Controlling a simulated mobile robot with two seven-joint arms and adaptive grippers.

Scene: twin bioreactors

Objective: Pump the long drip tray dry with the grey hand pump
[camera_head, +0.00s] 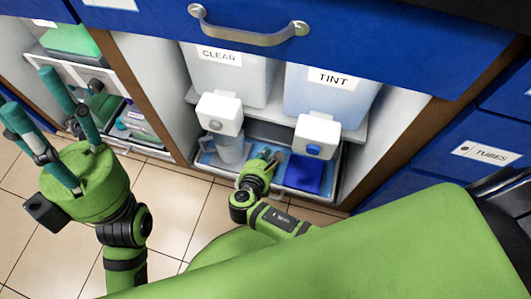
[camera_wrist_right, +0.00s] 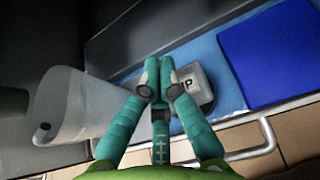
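The long drip tray (camera_head: 206,163) lies low in the open cabinet bay, under two dispensers. Its floor (camera_wrist_right: 222,58) shows light blue; I cannot tell how much liquid it holds. The grey hand pump (camera_wrist_right: 196,84) sits in the tray, with part of its label showing "P". My right gripper (camera_wrist_right: 158,72) reaches into the tray from the front, its teal fingers drawn together over the pump and hiding part of it. I cannot see any part of the pump between the fingertips. My left gripper (camera_head: 58,117) is open and empty, outside the cabinet at the left.
A pale jug (camera_head: 229,147) stands in the tray left of my right gripper; a dark blue square piece (camera_head: 304,173) lies at the right. The CLEAR tank (camera_head: 225,75) and TINT tank (camera_head: 325,92) stand above, with white taps overhanging the tray. A wooden cabinet post (camera_head: 150,85) borders the left.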

